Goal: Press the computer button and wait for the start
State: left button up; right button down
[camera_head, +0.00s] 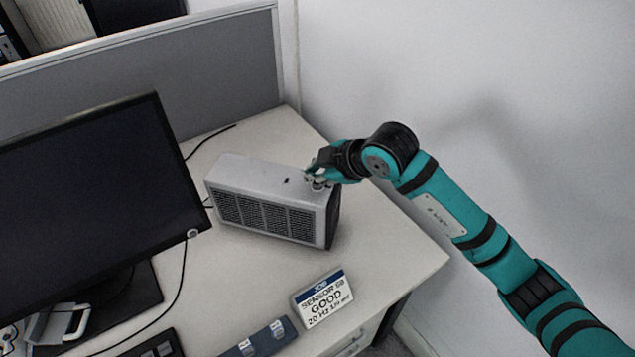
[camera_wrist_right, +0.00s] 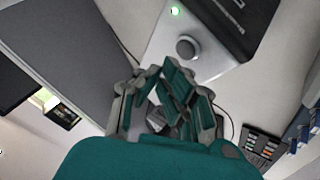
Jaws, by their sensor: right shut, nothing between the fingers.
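The computer (camera_head: 270,200) is a silver-grey box with a dark grille, standing on the desk right of the monitor. My left gripper is not in view.
A black monitor (camera_head: 85,190) stands on the desk at left. A grey partition (camera_head: 190,65) closes off the back. The desk (camera_head: 385,255) is clear right of the computer.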

aim_at(315, 187)
jog(key=shift+r+p, duration=1.6)
jog(key=shift+r, duration=0.8)
jog(key=shift+f, duration=0.1)
